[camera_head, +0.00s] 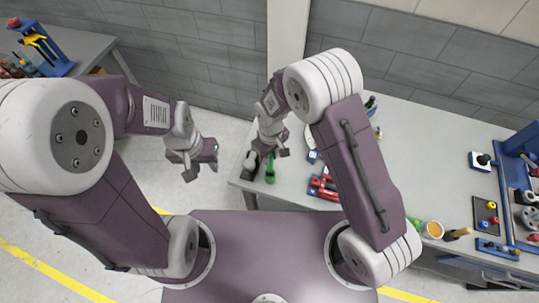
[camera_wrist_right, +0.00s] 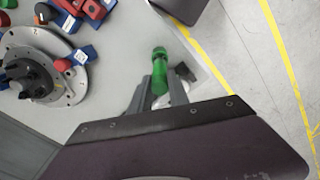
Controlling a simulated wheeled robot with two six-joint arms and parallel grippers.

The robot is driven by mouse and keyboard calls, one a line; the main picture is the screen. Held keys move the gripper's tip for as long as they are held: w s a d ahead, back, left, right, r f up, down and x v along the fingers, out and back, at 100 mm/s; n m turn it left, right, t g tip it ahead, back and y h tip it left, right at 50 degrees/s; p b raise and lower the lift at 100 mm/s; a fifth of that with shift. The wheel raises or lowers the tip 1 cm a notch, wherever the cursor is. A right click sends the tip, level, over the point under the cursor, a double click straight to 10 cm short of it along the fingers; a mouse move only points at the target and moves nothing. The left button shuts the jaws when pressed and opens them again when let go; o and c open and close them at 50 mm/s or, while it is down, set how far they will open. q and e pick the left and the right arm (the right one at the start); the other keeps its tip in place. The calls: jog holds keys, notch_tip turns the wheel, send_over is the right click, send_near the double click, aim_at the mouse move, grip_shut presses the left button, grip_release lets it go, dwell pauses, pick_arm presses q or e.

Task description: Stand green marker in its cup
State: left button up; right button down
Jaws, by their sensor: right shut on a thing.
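The green marker (camera_wrist_right: 159,68) stands out between the two fingers of my right gripper (camera_wrist_right: 158,92), which is shut on it. In the head view the right gripper (camera_head: 268,152) is over the left end of the bench, with the green marker (camera_head: 270,172) below it. I cannot tell which container is the marker's cup.
The grey bench (camera_head: 420,140) holds red and blue parts (camera_head: 323,187) right of the gripper. A round orange-filled container (camera_head: 433,230) sits by the front edge, farther right. A grey flanged disc (camera_wrist_right: 40,75) lies left in the wrist view. A blue rack (camera_head: 520,150) stands far right.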

dwell(0.3)
jog(key=shift+f+b, duration=2.4)
jog(key=shift+f, duration=0.75)
jog(key=c, duration=1.2)
grip_release()
jog(key=shift+o, duration=0.2)
notch_tip(320, 180, up, 9)
jog(key=p, duration=0.7)
jog(key=shift+r+p, duration=0.2)
jog(key=shift+p, duration=0.15)
jog(key=shift+f, duration=0.15)
